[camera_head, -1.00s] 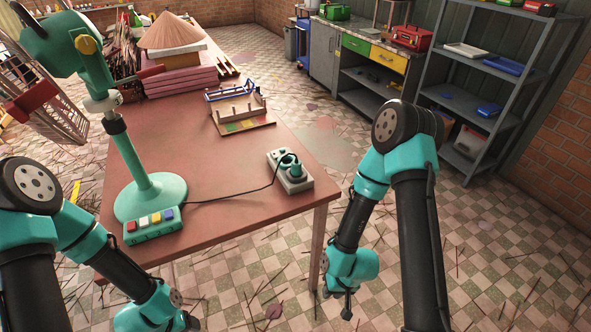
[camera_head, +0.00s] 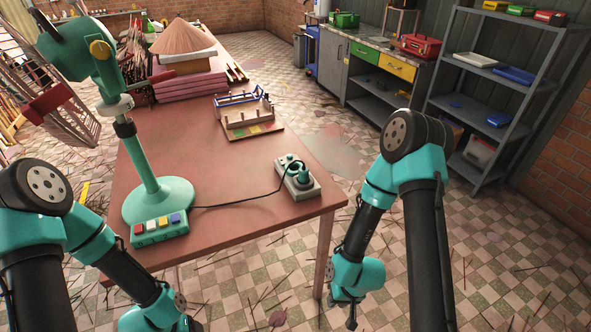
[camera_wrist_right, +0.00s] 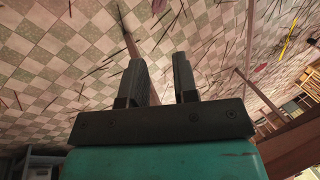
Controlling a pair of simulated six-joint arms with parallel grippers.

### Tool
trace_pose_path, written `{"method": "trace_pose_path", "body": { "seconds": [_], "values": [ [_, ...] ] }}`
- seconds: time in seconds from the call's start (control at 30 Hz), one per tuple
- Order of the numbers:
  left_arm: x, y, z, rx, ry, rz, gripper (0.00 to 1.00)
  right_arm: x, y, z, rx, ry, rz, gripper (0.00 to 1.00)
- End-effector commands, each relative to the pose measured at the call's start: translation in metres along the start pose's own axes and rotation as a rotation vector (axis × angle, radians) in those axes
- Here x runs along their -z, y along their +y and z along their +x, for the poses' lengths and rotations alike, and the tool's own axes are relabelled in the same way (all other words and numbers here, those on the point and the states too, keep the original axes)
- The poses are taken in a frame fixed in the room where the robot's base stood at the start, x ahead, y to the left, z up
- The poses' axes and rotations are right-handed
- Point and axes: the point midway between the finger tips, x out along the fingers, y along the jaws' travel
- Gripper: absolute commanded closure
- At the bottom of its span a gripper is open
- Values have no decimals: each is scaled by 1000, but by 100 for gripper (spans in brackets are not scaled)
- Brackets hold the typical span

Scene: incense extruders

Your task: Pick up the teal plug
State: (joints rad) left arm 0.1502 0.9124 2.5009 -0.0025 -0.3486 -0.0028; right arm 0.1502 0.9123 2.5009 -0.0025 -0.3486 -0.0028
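The teal plug (camera_head: 302,175) sits on a grey-white socket box (camera_head: 309,189) near the right front edge of the table, with a dark cable attached. My right gripper (camera_head: 349,310) hangs beyond the table's right edge, lower than the tabletop and apart from the plug. In the right wrist view its two dark fingers (camera_wrist_right: 159,84) stand apart with nothing between them. My left arm is at the lower left of the head view. Its gripper is at the bottom edge, and its fingers are too unclear to read. The plug does not show in the right wrist view.
The green machine (camera_head: 158,199) stands on the table's left, with a button box (camera_head: 160,230) before it and the cable running to the socket box. A wooden rack (camera_head: 244,112) and pink stacked blocks (camera_head: 185,86) stand farther back. The table's front middle is clear.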

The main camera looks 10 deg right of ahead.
Motion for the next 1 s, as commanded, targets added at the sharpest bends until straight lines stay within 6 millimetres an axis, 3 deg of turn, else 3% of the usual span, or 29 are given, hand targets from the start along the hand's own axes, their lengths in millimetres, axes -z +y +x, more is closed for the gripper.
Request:
{"method": "trace_pose_path", "body": {
  "seconds": [0.17, 0.6, 0.87, 1.0],
  "values": [
    [0, 0, 0, 0, 0, 0, 36, 0, 0, 0, 0, 0, 0, 72],
    [0, 0, 0, 0, 0, 0, 36, 0, 0, 0, 0, 0, 0, 31],
    [0, 0, 0, 0, 0, 0, 36, 4, 1, 0, -1, 8, 14, 31],
    [0, 0, 0, 0, 0, 0, 36, 34, 6, -1, -6, 60, 112, 31]
  ]
}}
